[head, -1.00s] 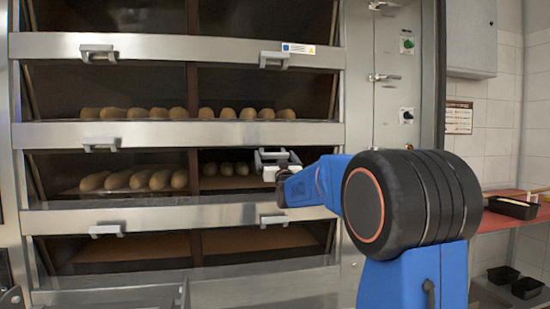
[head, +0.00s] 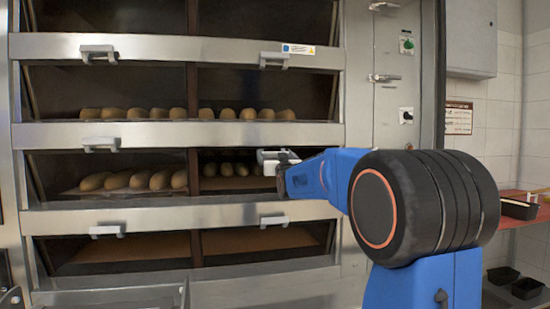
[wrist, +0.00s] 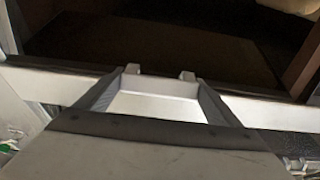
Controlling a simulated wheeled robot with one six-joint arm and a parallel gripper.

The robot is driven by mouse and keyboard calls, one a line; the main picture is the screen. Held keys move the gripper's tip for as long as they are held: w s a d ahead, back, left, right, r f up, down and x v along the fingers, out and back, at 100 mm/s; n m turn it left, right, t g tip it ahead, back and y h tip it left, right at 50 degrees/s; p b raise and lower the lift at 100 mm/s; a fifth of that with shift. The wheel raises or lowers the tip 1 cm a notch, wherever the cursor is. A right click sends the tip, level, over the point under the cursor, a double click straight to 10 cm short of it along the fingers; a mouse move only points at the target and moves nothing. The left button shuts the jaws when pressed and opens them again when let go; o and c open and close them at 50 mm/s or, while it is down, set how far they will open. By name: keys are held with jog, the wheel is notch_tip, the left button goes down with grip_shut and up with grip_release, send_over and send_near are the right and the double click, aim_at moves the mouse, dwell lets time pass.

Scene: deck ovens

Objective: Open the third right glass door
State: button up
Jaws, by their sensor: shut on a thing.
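The oven front has dark glass doors in stacked decks, left and right, with metal rails and small grey handles. My gripper (head: 277,158) is on the right side, in front of the third right glass (head: 232,156), just below the second visible rail. In the wrist view the fingers (wrist: 160,85) are shut around a grey metal handle (wrist: 155,105) on a light rail, with dark glass beyond. In the head view the wrist hides part of the handle and glass. I cannot tell how far this door is tilted.
Other handles stick out nearby: one lower right (head: 273,221), one upper right (head: 273,60). Loaves (head: 152,180) lie behind the glass. A control panel (head: 400,100) stands to the right. A red counter (head: 530,213) with a black tray (head: 518,208) is at far right.

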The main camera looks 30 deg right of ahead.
dwell(0.4)
jog(key=o, duration=1.4)
jog(key=shift+c, duration=0.2)
jog(key=shift+s, duration=0.1)
jog(key=v, duration=1.7)
jog(key=shift+s+r, duration=0.25)
jog(key=shift+r, duration=0.05)
jog(key=shift+a, duration=0.1)
